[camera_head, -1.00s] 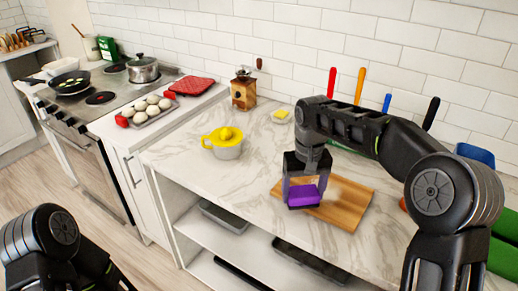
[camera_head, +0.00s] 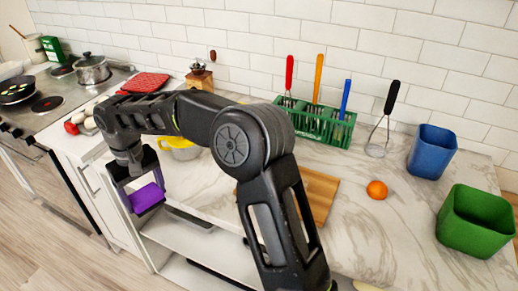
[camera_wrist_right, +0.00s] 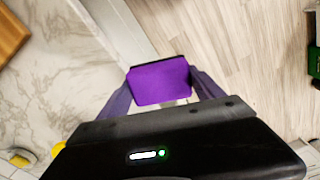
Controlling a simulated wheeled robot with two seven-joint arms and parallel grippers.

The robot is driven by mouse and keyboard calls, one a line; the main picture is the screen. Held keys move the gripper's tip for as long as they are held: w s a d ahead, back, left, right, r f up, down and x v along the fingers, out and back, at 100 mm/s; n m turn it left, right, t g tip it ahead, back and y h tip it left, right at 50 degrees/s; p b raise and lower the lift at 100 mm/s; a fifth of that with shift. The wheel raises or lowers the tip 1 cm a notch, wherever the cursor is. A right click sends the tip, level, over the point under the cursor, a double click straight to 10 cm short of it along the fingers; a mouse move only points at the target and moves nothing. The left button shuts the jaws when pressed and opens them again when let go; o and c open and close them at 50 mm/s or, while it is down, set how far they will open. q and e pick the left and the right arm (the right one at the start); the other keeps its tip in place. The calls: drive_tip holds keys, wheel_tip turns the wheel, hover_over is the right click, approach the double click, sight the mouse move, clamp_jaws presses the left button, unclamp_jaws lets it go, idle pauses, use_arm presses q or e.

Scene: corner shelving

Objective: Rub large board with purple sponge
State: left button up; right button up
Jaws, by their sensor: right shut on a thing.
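The purple sponge (camera_head: 147,197) is between the fingers of my right gripper (camera_head: 142,186). The gripper is shut on it and holds it out past the counter's front edge, in front of the white cabinet. In the right wrist view the sponge (camera_wrist_right: 160,82) sits between both fingers, with the wood floor behind it. The large wooden board (camera_head: 320,196) lies on the marble counter, mostly hidden behind my right arm. Its corner shows in the right wrist view (camera_wrist_right: 10,35). The sponge is apart from the board. My left gripper is not in view.
A green rack (camera_head: 312,122) holds utensils with coloured handles. An orange (camera_head: 377,190), a blue container (camera_head: 432,152) and a green container (camera_head: 474,222) stand to the right. Open shelves (camera_head: 200,246) lie under the counter.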

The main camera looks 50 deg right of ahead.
drive_tip(key=s+d+r+m+p, duration=0.2)
drive_tip(key=s+d+m, duration=0.3)
drive_tip(key=d+m, duration=0.2)
drive_tip(key=s+d+r+m+p, duration=0.2)
drive_tip(key=s+d+m, duration=0.4)
drive_tip(key=d, duration=0.6)
drive_tip(key=s+d+r+m+p, duration=0.2)
drive_tip(key=s+d+m, duration=0.3)
drive_tip(key=d+m, duration=0.5)
drive_tip(key=shift+s+r, duration=0.35)
drive_tip(key=shift+r, duration=0.1)
